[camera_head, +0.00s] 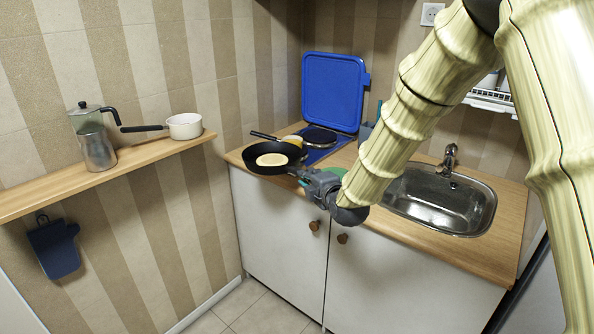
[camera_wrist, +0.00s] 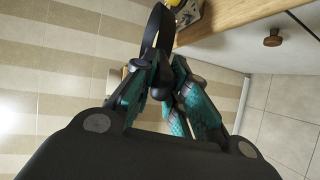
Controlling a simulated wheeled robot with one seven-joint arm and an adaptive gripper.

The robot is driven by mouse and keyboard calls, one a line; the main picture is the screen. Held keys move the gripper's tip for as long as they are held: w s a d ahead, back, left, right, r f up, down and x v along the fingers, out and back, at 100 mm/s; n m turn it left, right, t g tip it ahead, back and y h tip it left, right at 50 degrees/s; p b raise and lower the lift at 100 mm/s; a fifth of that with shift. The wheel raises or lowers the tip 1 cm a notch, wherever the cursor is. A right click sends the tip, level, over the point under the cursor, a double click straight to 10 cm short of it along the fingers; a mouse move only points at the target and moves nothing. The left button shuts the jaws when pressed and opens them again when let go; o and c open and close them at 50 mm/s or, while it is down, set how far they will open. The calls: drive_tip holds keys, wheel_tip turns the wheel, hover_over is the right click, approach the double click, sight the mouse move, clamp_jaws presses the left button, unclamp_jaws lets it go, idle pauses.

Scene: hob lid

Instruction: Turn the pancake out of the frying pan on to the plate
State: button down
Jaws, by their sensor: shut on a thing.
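The black frying pan (camera_head: 251,162) is at the left front corner of the worktop. The pale pancake (camera_head: 271,160) lies flat inside it. My gripper (camera_head: 303,174) is shut on the pan's handle at the front edge of the worktop. In the wrist view my gripper (camera_wrist: 162,85) has its teal-padded fingers closed around the handle, and the dark pan (camera_wrist: 152,35) shows beyond them. I cannot tell whether the pan rests on the wood or hangs just above it. A green patch (camera_head: 337,171) behind my gripper may be the plate, mostly hidden.
Behind the pan are a yellow item (camera_head: 294,140), a dark handle and the hob with its blue lid (camera_head: 333,90) raised. A sink (camera_head: 440,200) is to the right. A wall shelf (camera_head: 60,194) at left holds a moka pot (camera_head: 95,145) and a white saucepan (camera_head: 185,126).

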drive_tip(key=w+p, duration=0.1)
drive_tip(key=p, duration=0.1)
drive_tip(key=w+m+h+p, duration=0.1)
drive_tip(key=w, duration=0.1)
drive_tip(key=shift+r+m+t+h+p, duration=0.1)
drive_tip(key=shift+m+t+h+p, duration=0.2)
drive_tip(key=shift+t+p, duration=0.1)
drive_tip(key=w+m+h+p, duration=0.1)
drive_tip(key=p, duration=0.1)
drive_tip(key=w+a+f+m+h+p, duration=0.1)
drive_tip(key=h+p, duration=0.1)
drive_tip(key=p, duration=0.1)
drive_tip(key=w+a+m+h+p, duration=0.1)
drive_tip(key=p, duration=0.2)
drive_tip(key=shift+f+t, duration=0.4)
drive_tip(key=p, duration=0.1)
drive_tip(key=a+f+m+h+p, duration=0.1)
drive_tip(key=h+p, duration=0.1)
drive_tip(key=shift+s+a+f, duration=0.2)
drive_tip(key=shift+s+a, duration=0.05)
drive_tip(key=shift+m+p, duration=0.3)
drive_tip(key=shift+p, duration=0.1)
